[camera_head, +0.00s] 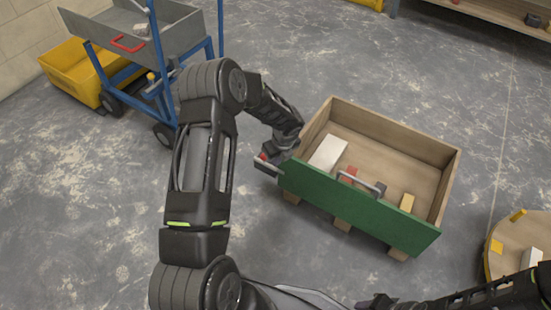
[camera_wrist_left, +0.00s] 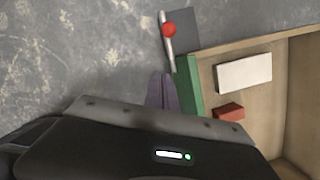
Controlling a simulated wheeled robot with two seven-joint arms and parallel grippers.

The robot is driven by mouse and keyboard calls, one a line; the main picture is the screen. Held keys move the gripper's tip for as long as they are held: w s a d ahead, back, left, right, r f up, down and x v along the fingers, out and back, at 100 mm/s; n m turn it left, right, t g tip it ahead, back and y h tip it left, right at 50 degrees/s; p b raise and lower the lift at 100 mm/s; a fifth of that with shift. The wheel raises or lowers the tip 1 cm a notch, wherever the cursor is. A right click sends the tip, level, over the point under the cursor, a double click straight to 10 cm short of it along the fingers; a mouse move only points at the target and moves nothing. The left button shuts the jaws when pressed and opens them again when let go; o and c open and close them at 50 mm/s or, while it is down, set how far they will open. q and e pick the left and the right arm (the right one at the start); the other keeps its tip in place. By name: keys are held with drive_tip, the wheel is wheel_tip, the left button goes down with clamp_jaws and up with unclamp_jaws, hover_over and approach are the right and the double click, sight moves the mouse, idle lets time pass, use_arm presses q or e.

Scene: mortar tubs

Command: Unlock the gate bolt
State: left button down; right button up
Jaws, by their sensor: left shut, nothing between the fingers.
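The gate is the green front panel (camera_head: 350,208) of a wooden crate, and it stands upright. A grey bolt with a red knob (camera_head: 263,157) sits at the panel's left end. In the left wrist view the knob (camera_wrist_left: 169,30) is on a thin metal rod in front of a grey plate (camera_wrist_left: 184,28). My left gripper (camera_head: 277,156) is shut and empty, just beside the bolt. Its fingers (camera_wrist_left: 161,92) point along the green panel's end, short of the knob. My right gripper (camera_head: 375,301) is at the bottom edge, partly cut off, and its jaws are unclear.
The crate (camera_head: 387,128) holds a white block (camera_head: 328,153), a red block (camera_head: 348,173) and a yellow block (camera_head: 407,202). A blue-framed cart (camera_head: 190,35), a yellow tub (camera_head: 72,73) and a round table (camera_head: 515,238) stand around. Floor between is clear.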

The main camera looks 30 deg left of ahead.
use_arm(q)
drive_tip(key=s+b+x, duration=0.1)
drive_tip(key=b+x, duration=0.2)
drive_tip(key=x, duration=0.6)
drive_tip(key=shift+w+a+r, duration=0.45)
drive_tip(key=shift+w+a, duration=0.2)
drive_tip(key=shift+a, duration=0.15)
drive_tip(key=shift+w+a+r, duration=0.45)
drive_tip(key=shift+w+a, duration=0.2)
drive_tip(key=shift+a, duration=0.2)
drive_tip(key=a, duration=0.5)
drive_tip(key=shift+b, duration=0.3)
drive_tip(key=shift+a, duration=0.1)
